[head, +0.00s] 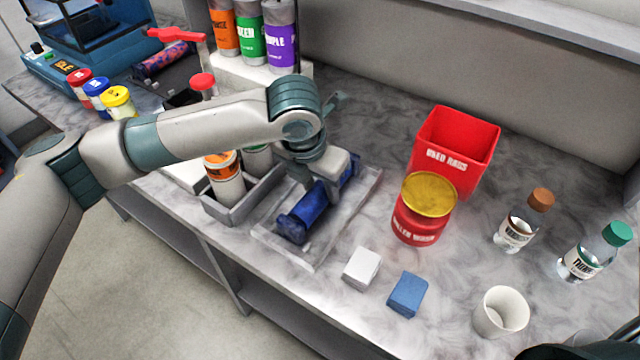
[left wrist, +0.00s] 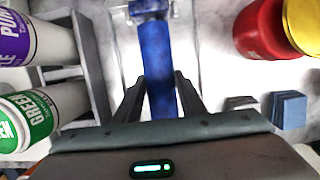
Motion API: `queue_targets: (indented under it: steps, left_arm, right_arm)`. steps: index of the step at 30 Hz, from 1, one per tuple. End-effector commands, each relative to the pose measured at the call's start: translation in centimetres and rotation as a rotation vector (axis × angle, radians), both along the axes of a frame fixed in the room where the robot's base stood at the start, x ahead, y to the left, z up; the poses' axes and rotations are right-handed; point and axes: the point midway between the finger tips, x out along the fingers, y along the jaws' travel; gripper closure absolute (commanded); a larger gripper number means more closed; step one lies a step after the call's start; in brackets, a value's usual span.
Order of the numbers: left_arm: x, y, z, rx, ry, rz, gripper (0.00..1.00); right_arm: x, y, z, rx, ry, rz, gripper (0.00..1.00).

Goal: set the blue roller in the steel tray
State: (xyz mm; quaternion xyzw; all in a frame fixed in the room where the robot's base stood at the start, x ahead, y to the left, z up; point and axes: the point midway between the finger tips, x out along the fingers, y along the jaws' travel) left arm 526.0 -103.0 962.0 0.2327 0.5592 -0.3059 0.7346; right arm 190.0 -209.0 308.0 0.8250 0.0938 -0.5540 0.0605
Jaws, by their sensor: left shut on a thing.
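The blue roller (head: 303,214) lies lengthwise over the steel tray (head: 364,198), within its outline. I cannot tell whether it rests on the tray floor or hangs just above it. My left gripper (head: 316,187) comes down on the roller from above and is shut on its middle, hiding part of it. In the left wrist view the roller (left wrist: 157,55) runs between the two fingers (left wrist: 160,92), with part of the tray (left wrist: 120,50) behind it. My right gripper does not show.
A grey holder (head: 230,212) with orange and green bottles stands close left of the tray. To the right are a red wash can (head: 418,225), a red rag bin (head: 455,150), a white block (head: 361,266), a blue block (head: 407,294), a cup (head: 500,312) and two bottles.

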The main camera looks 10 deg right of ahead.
Motion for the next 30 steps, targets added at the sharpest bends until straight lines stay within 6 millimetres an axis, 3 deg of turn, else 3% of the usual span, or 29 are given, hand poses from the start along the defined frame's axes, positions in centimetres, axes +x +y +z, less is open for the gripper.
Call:
queue_targets:
  steps: [4, 5, 7, 8, 21, 30]
  left_arm:
    - [0.0, 0.0, -0.1, -0.001, -0.001, 0.000, 1.00]
    - [0.0, 0.0, -0.1, -0.001, -0.001, 0.000, 0.61]
    - [0.1, 0.0, 0.0, -0.002, -0.002, 0.000, 0.44]
    - [0.0, 0.0, -0.1, -0.001, -0.001, 0.000, 0.41]
    - [0.0, 0.0, -0.1, 0.000, 0.000, 0.000, 0.41]
    - [-0.6, 0.6, 3.3, -0.002, -0.004, -0.001, 0.41]
  right_arm:
    - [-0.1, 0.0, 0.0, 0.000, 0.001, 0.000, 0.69]
    - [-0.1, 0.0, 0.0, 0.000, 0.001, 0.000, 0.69]
    - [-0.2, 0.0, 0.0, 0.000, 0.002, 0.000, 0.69]
    - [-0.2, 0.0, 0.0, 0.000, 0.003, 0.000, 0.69]
    - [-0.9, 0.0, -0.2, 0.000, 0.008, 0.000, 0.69]
    - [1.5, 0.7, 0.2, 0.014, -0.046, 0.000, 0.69]
